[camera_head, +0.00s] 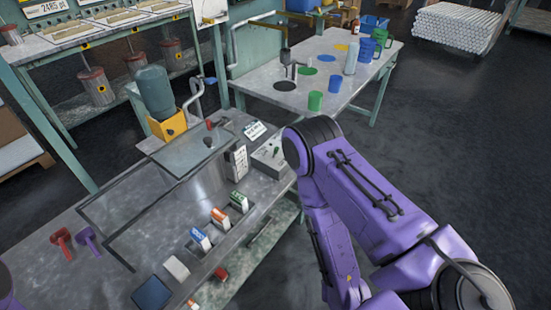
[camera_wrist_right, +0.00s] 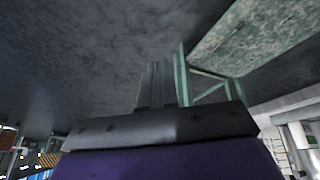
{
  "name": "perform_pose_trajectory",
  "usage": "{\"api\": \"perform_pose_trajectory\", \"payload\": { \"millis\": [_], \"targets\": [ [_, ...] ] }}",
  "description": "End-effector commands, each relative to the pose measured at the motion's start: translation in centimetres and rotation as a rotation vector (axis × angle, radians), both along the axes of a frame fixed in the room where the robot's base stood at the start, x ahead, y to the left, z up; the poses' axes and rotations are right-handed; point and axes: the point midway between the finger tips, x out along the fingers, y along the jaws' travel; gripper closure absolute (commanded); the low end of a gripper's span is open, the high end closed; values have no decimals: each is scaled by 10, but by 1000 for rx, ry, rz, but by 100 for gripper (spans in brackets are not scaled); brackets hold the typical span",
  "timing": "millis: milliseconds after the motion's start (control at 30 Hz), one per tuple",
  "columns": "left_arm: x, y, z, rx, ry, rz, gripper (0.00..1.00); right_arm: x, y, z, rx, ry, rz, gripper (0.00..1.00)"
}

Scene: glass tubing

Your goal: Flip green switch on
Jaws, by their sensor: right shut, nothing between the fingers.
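The green switch (camera_head: 275,151) is a small green-tipped lever on a grey box (camera_head: 268,160) at the right end of the near metal workbench. It is too small to tell its position for sure. My right arm stands just right of the box in the head view, and its gripper is out of that picture. In the right wrist view my right gripper (camera_wrist_right: 155,72) is shut and empty, with grey floor behind it and the switch out of sight. My left gripper is in neither view.
A second table (camera_head: 300,100) with coloured cups stands behind. Dark floor on the right is clear.

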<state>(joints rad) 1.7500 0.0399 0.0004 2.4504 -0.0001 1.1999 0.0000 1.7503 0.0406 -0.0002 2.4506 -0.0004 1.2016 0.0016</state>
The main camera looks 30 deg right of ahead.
Motion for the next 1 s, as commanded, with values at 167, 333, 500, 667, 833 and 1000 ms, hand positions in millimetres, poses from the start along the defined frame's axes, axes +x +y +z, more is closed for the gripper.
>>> {"api": "perform_pose_trajectory", "payload": {
  "millis": [167, 333, 500, 667, 833, 1000],
  "targets": [
    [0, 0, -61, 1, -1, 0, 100, 78, 5, -44, 59, -284, -142, 100],
    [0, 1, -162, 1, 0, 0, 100, 226, -1, -56, 290, -923, -483, 100],
    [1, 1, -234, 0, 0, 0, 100, 313, -24, -9, 619, -1482, -761, 100],
    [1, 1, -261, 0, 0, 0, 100, 336, -40, 31, 840, -1757, -886, 100],
    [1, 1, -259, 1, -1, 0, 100, 339, -45, 47, 898, -1822, -915, 100],
    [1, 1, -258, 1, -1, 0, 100, 339, -44, 47, 894, -1817, -913, 100]
  ]
}}
